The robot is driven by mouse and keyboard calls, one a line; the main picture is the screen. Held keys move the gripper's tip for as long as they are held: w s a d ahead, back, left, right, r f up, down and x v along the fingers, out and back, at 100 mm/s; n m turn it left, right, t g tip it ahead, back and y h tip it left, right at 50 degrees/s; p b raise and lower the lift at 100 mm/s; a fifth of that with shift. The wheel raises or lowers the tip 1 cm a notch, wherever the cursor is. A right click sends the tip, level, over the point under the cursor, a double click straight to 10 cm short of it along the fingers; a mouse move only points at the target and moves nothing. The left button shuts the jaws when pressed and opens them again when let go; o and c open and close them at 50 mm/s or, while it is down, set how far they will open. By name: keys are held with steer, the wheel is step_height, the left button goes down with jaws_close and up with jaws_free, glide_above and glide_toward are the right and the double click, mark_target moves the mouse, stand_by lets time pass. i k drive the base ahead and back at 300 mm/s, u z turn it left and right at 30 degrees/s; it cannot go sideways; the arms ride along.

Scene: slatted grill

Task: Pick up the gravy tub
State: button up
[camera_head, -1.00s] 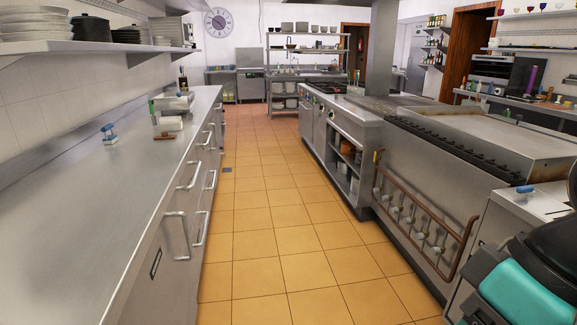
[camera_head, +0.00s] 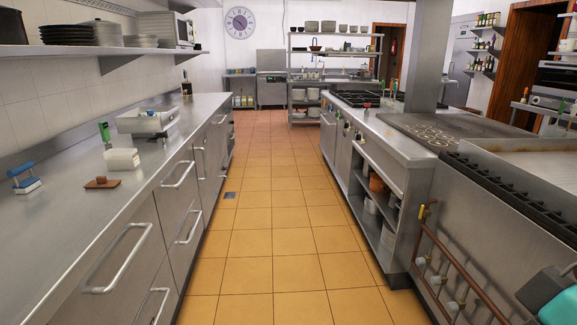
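I cannot tell for certain which thing is the gravy tub; no label is readable. A small white tub-like block (camera_head: 122,159) sits on the left steel counter, apart from my body. A teal and dark part at the lower right edge looks like a piece of my arm. The fingers of my gripper are not in view.
On the left counter (camera_head: 60,232) are a blue-handled tool (camera_head: 24,178), a brown slab (camera_head: 102,183), a green-handled item (camera_head: 104,132) and a grey scale-like device (camera_head: 147,121). The tiled aisle (camera_head: 268,215) is clear. The slatted grill (camera_head: 500,185) and range line the right.

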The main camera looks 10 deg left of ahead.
mark_target(123, 160)
steer(key=u, duration=0.2)
steer(key=i, duration=2.1)
steer(key=u, duration=1.25)
steer(key=i, duration=1.7)
steer(key=u, duration=1.25)
steer(key=i, duration=0.6)
steer(key=u, duration=0.15)
